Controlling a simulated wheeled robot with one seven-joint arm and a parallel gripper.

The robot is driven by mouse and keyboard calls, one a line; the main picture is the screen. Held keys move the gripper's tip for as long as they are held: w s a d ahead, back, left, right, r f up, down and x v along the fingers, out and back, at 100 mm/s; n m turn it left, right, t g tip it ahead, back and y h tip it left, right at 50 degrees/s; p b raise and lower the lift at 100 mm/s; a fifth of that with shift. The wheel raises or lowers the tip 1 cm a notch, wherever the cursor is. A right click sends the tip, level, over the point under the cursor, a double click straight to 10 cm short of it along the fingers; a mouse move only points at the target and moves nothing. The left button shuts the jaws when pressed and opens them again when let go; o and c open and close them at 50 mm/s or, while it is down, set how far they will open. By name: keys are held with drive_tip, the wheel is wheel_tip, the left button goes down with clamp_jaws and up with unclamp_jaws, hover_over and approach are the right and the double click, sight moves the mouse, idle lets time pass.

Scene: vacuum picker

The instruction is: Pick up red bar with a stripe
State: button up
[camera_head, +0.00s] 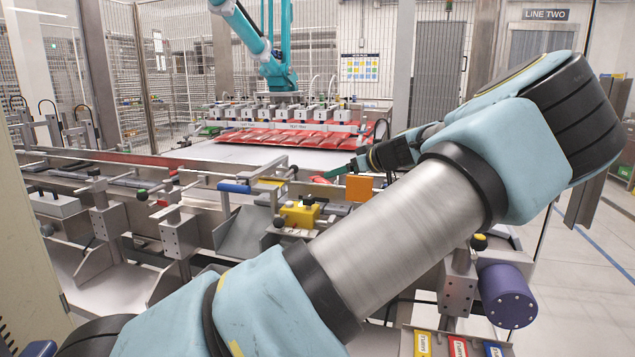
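At the bottom right, a red bar-like piece (458,346) with a pale marking lies between a yellow piece (422,344) and a blue piece (492,349). Its lower end is cut off by the frame edge, and I cannot tell if the marking is a stripe. Several red packs (285,139) lie in a row under the picker head at the back. My arm crosses the view from lower left to upper right. My gripper (350,168) is small and dark, beyond the arm above the machine's right side, well away from the red piece. Its fingers are too small to read.
A yellow block (299,214) and an orange plate (359,188) stand on the machine frame close to my arm. A purple cylinder (507,296) sticks out just above the coloured pieces. A metal rail (120,157) runs along the conveyor. Open floor (590,270) lies at the right.

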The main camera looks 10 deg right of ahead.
sight(321, 180)
drive_tip(key=p+x, duration=0.3)
drive_tip(key=x, duration=0.4)
drive_tip(key=shift+w+a+f, duration=0.1)
drive_tip(key=shift+w+f, duration=0.2)
drive_tip(key=shift+f, duration=0.1)
clamp_jaws()
idle(0.3)
